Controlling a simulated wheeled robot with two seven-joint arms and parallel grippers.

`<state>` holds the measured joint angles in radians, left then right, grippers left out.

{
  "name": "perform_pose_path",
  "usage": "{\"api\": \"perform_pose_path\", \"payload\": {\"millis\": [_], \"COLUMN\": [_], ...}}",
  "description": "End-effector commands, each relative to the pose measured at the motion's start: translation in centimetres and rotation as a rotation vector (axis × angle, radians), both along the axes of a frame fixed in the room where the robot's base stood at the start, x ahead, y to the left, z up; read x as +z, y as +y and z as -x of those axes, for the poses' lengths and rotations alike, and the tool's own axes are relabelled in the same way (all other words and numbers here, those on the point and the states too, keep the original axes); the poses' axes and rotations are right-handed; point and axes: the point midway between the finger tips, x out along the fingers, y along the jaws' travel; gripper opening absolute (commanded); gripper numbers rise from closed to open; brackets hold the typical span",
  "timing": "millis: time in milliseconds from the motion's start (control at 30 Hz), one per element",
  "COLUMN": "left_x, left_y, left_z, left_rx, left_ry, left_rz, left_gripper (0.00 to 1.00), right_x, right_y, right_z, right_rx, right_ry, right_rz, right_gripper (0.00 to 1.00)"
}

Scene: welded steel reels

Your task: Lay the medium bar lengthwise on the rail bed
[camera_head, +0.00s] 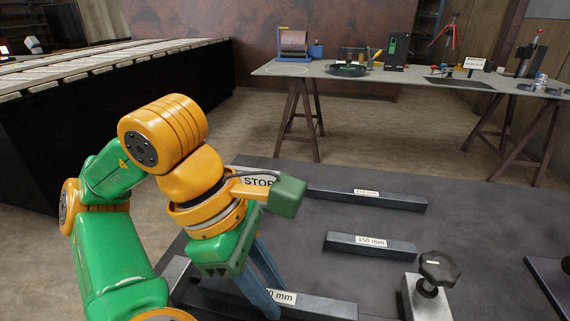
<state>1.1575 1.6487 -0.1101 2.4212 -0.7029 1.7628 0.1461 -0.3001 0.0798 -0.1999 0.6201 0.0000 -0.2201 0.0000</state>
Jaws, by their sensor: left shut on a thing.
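My left gripper (262,288) points down, shut on a dark steel bar (328,308) at the bottom of the head view. The fingers hide the first digits of its label, which ends in "0 mm". Whether this bar rests on the table or is lifted is unclear. A shorter bar (343,244) labelled "150 mm" lies behind it to the right. Another bar (400,202) lies farther back, its label too small to read and its left part hidden by my arm. I cannot make out which surface is the rail bed. My right gripper does not show.
A steel block (418,301) with a black knob (438,267) stands right of the held bar. A "STOP" label (257,182) shows beside my arm. A trestle table (420,76) with tools stands behind.

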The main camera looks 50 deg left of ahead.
Motion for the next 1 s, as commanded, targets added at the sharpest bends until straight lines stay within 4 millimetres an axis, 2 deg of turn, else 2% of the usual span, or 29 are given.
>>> {"api": "perform_pose_path", "payload": {"millis": [1000], "left_x": [-0.69], "left_y": [-0.01], "left_z": [-0.03], "left_rx": [0.000], "left_ry": [-0.002], "left_rz": [0.001], "left_gripper": [0.00], "right_x": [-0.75], "right_y": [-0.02], "right_z": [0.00], "right_rx": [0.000], "right_ry": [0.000], "right_rz": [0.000], "right_gripper": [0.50]}}
